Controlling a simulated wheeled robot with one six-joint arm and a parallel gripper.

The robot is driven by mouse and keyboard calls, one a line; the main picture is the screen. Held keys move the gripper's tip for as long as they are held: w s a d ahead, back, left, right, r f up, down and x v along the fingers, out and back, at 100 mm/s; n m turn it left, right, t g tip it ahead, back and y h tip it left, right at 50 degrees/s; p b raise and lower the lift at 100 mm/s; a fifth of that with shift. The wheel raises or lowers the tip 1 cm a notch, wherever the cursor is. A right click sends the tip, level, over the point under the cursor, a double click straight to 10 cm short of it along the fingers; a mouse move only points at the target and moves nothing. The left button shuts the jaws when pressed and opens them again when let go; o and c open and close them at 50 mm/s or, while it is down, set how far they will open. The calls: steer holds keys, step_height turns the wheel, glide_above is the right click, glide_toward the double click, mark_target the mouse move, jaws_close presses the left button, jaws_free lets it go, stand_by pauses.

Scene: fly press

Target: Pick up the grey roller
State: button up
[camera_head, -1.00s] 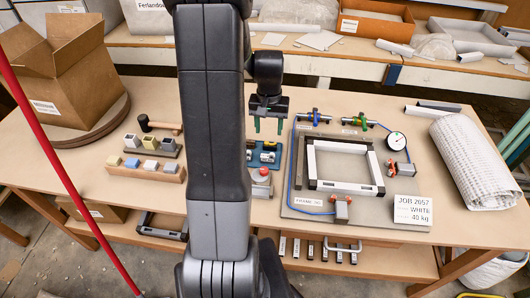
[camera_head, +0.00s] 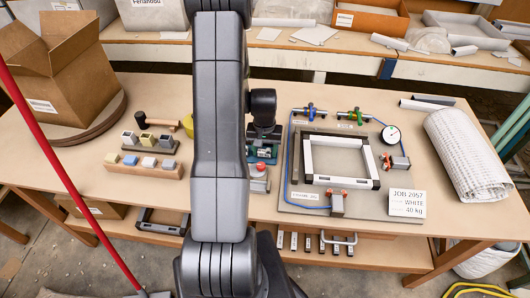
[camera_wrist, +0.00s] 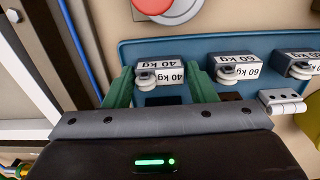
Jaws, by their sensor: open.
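A blue tray (camera_wrist: 222,50) in the wrist view holds a row of small dark blocks with white weight labels, each carrying a small grey roller. The block labelled 40 kg has its grey roller (camera_wrist: 147,80) between the green fingers of my gripper (camera_wrist: 160,86). Blocks labelled 60 kg, with rollers (camera_wrist: 227,74) and (camera_wrist: 301,70), sit to the right, outside the fingers. My gripper is open, and I see no clear contact. In the head view my gripper (camera_head: 264,153) is over the tray and hides most of it.
A red button (camera_head: 259,171) on a pale box stands close to the tray's front. A grey fixture plate (camera_head: 300,200) with a rectangular frame (camera_head: 340,184) lies to the right. A wooden block holder (camera_head: 145,168) stands left, beyond my arm. A metal hinge piece (camera_wrist: 282,103) lies by the tray edge.

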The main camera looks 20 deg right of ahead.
steer(key=shift+f, duration=0.4)
steer(key=c, duration=0.6)
steer(key=shift+o, duration=0.2)
